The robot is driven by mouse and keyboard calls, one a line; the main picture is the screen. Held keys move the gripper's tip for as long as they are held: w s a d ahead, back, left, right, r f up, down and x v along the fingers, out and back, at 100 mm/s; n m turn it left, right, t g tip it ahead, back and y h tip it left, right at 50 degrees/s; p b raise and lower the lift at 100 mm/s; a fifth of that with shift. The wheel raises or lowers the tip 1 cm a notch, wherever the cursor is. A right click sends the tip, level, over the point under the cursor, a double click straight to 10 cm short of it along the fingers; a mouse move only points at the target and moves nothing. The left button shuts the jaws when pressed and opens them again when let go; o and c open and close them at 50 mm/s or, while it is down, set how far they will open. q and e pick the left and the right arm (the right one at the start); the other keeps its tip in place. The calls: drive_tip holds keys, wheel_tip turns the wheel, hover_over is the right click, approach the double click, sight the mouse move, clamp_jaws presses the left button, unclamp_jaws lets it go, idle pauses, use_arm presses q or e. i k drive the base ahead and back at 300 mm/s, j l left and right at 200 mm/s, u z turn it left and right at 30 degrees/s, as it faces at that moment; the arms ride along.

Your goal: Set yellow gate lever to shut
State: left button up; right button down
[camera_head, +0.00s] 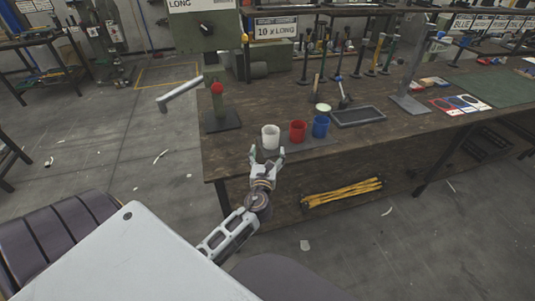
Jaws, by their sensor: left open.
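A thin upright lever with a yellow knob (244,38) stands at the front of the green press (203,32), behind the bench's left part. It looks roughly vertical; I cannot tell its gate setting. My left gripper (267,154) is open and empty, with its fingers pointing away from me at the bench's near edge. It is well below and nearer than the yellow knob, apart from it, and just in front of the white cup (270,136). My right gripper is not in view.
A red cup (298,130) and a blue cup (320,125) stand beside the white one. A red-knobbed stand (218,105) and a pale crank handle (180,93) are at the left. A dark tray (358,116) lies right of the cups on the wooden bench (400,140).

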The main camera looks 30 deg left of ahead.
sight(245, 39)
drive_tip(key=u, duration=1.25)
